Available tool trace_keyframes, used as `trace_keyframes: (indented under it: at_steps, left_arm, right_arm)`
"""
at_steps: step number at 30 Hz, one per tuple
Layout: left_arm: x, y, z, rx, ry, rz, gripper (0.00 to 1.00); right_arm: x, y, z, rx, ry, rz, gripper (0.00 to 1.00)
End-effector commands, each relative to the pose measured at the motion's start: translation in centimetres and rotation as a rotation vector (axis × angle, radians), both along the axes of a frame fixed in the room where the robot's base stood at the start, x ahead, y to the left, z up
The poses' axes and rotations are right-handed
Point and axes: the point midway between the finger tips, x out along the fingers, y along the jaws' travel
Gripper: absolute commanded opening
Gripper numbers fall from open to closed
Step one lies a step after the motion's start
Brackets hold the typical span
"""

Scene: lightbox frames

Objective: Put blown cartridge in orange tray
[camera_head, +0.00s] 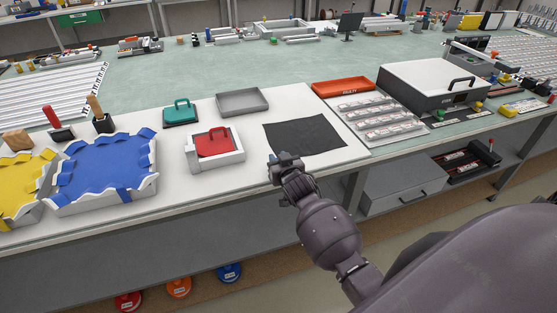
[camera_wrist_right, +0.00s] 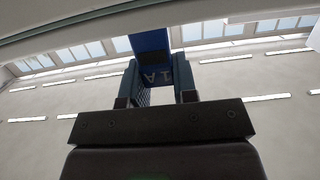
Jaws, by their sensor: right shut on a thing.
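My right gripper (camera_head: 287,166) is at the front edge of the white board, just left of and in front of the black mat. In the right wrist view, my right gripper (camera_wrist_right: 157,82) is shut on a blue block-shaped piece (camera_wrist_right: 149,45). I cannot tell for certain that this piece is the blown cartridge. In the head view the piece is too small to make out clearly. The orange tray (camera_head: 343,85) lies flat at the back right of the mat, well apart from the gripper, and looks empty. My left gripper is not in view.
A black mat (camera_head: 325,141) lies bare. A rack of white-labelled pieces (camera_head: 349,104) and a grey box with a handle (camera_head: 435,76) stand to the right.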

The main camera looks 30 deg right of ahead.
Motion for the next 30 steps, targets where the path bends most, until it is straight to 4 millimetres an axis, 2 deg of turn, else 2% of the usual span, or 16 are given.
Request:
trace_keyframes:
  at_steps: [2,3,8,20,23,30]
  left_arm:
    - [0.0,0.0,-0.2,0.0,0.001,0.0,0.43]
    - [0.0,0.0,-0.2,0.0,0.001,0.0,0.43]
    - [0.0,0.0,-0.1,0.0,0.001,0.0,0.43]
    - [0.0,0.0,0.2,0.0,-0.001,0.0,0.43]
    - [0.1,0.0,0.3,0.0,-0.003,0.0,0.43]
    - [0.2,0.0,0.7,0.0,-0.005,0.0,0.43]
  right_arm:
    - [0.0,0.0,-0.3,0.001,0.0,0.0,0.05]
    - [0.0,0.0,-0.3,0.001,0.0,0.0,0.28]
    - [0.0,0.0,-0.2,0.001,0.0,0.0,0.52]
    - [-0.4,0.1,0.2,0.001,0.001,0.0,0.52]
    - [-1.6,0.4,0.3,0.001,0.002,0.0,0.52]
    - [-5.9,1.3,1.2,0.001,0.001,-0.001,0.52]
